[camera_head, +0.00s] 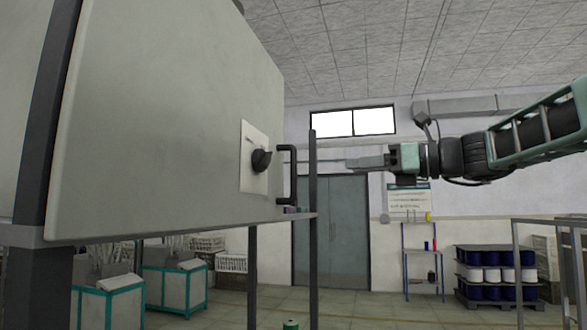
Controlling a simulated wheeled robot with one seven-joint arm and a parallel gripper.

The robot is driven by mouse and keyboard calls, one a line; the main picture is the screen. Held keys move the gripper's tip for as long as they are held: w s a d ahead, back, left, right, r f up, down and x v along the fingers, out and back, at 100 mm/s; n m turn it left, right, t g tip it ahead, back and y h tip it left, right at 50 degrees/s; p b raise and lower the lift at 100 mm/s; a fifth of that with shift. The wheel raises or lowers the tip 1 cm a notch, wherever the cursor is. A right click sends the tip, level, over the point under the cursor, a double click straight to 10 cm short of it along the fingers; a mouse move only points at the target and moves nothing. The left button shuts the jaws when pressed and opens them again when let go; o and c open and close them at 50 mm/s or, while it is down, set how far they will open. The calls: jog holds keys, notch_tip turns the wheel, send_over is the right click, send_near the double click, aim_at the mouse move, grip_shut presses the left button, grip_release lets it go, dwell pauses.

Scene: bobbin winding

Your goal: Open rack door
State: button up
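A large light-grey panel (165,125), which looks like the rack door, fills the left of the head view. It carries a pale plate with a black knob (261,160). A black pull handle (292,175) stands out at the panel's right edge. My gripper (352,163) reaches in from the right, with its fingers pointing left toward the handle. In the picture there is a gap between the fingertips and the handle, and the gripper touches nothing that I can see. The fingers are seen side-on, so their opening is hidden.
A dark upright post (312,230) stands just right of the handle, between it and my fingertips in the picture.

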jog(key=p, duration=0.6)
send_over(294, 194)
jog(key=shift+w, duration=0.4)
grip_shut()
